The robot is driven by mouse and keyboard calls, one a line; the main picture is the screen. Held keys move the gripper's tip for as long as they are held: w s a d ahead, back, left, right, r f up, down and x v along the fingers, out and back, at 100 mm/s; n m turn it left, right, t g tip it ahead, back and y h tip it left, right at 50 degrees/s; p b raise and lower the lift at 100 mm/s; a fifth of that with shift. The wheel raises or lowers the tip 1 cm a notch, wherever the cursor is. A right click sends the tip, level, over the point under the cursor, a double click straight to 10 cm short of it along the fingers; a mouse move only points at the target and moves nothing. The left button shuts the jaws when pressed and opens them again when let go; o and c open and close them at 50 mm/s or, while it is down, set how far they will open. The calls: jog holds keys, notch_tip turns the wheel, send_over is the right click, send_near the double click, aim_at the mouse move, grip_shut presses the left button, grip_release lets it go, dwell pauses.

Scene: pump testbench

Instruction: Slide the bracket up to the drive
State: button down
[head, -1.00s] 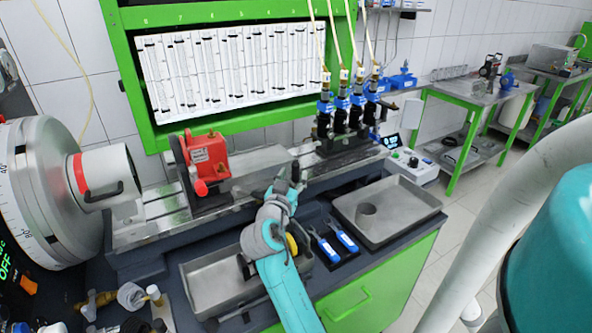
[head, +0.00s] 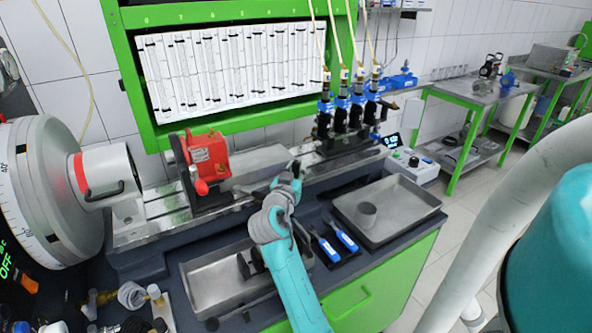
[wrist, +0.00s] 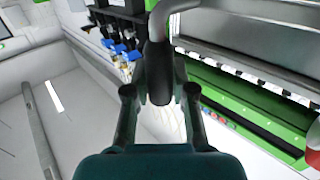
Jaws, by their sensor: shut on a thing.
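The drive (head: 103,172) is a pale cylinder with a red band on the big dial unit at the left. The bracket (head: 179,160) appears to be the dark upright plate holding a red pump (head: 208,154). It stands on the metal rail (head: 155,222), right of the drive and apart from it. My gripper (head: 294,172) is over the rail's front side, well right of the red pump. In the wrist view my gripper (wrist: 160,103) is shut on a dark handle (wrist: 159,72) at the end of a bent grey bar. My arm hides what the handle joins in the head view.
A block with several blue-capped injectors (head: 347,112) stands on the rail's right end. Metal trays (head: 405,222) and blue-handled tools (head: 330,248) lie on the front bench. A green frame with glass tubes (head: 235,70) rises behind. Bare rail shows between drive and bracket.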

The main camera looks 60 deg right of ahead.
jog(key=w+a, duration=0.4)
jog(key=a, duration=0.3)
jog(key=shift+w+a, duration=0.15)
jog(key=shift+w, duration=0.1)
jog(key=c, duration=0.9)
grip_release()
jog(key=shift+c, duration=0.2)
jog(key=v, duration=1.2)
